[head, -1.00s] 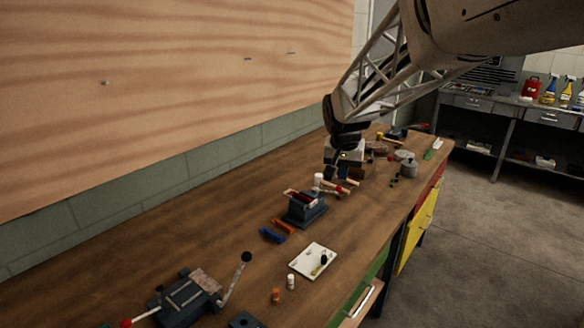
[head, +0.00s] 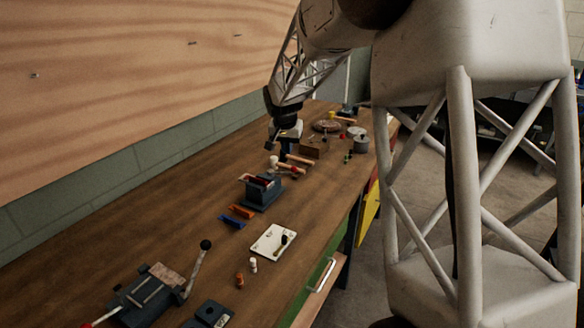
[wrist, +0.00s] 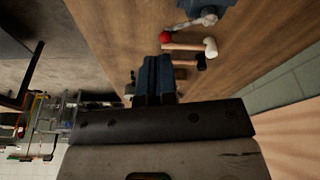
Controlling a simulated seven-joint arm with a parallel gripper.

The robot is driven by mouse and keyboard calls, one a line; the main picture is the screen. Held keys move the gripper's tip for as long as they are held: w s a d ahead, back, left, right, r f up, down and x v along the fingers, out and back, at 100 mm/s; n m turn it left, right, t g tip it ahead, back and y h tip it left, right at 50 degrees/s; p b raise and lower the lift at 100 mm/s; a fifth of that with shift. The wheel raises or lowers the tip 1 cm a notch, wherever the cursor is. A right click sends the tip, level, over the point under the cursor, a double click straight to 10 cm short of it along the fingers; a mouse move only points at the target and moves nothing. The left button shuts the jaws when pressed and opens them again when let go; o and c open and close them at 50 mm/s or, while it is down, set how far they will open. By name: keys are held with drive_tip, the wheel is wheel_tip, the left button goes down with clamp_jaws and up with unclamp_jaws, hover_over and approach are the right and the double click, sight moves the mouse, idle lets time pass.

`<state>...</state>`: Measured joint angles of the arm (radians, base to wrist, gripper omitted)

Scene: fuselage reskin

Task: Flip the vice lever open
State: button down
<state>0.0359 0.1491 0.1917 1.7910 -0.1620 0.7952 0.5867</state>
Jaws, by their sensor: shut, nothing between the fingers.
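A blue-grey vice (head: 148,296) stands at the front left of the bench in the head view. Its pale lever (head: 193,273) rises, tilted, to a black ball end. A red-tipped handle (head: 98,319) sticks out on its left side. A second blue-grey clamping block (head: 262,190) with red inside stands farther back. My gripper (head: 284,151) is beyond that block, above the bench and far from the front vice. In the wrist view my gripper (wrist: 152,62) has its fingers together and empty. A red ball and metal bar (wrist: 190,24) show beyond them.
Wooden-handled tools (head: 295,163) lie near my gripper; a white-headed one (wrist: 210,47) shows in the wrist view. A wall stands along the left.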

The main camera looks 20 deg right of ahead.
drive_tip(key=shift+f, duration=0.1)
idle(0.3)
drive_tip(key=w+d+f, duration=0.3)
drive_tip(key=w+f, duration=0.2)
drive_tip(key=f, duration=0.5)
drive_tip(key=shift+w+f, duration=0.2)
drive_tip(key=shift+f, duration=0.15)
